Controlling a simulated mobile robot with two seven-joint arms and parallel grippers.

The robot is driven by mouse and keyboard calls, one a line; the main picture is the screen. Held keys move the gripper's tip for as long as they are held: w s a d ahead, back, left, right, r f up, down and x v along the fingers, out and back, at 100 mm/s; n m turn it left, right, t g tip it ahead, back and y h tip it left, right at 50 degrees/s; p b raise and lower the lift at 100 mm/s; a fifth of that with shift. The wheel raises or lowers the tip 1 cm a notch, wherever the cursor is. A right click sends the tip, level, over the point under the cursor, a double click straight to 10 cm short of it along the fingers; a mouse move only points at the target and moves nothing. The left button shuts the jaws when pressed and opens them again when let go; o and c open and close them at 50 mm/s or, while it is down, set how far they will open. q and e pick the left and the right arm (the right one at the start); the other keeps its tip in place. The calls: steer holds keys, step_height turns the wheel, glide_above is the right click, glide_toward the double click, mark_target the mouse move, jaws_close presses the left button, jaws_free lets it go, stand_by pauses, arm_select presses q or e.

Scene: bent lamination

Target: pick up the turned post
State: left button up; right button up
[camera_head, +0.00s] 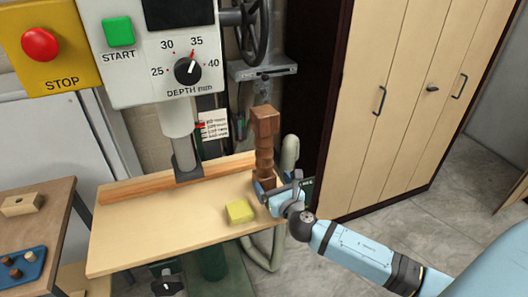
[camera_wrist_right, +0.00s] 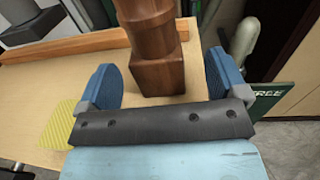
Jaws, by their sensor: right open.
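The turned post (camera_head: 264,146) is brown wood with square ends and a turned middle. It stands upright near the right end of the light wooden machine table (camera_head: 130,245). My right gripper (camera_head: 278,190) is at the post's base, coming in from the right. In the right wrist view my right gripper (camera_wrist_right: 163,82) is open, with one blue finger on each side of the post's square lower block (camera_wrist_right: 158,78). Gaps show between the fingers and the block. The post's top is outside the wrist view. My left gripper is in neither view.
A yellow block (camera_head: 239,211) lies on the table just left of my right gripper. A wooden fence (camera_head: 140,187) runs along the table's back. The machine head (camera_head: 150,50) and its spindle (camera_head: 180,130) stand left of the post. A tall cabinet (camera_head: 390,100) is on the right.

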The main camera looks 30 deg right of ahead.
mark_target(264, 173)
steer(key=shift+w+r, duration=0.15)
steer(key=shift+w, duration=0.25)
steer(key=w+p, duration=0.1)
steer(key=w, duration=0.3)
steer(key=shift+w+d, duration=0.1)
steer(key=shift+w, duration=0.05)
steer(key=shift+c, duration=0.2)
steer(key=c, duration=1.2)
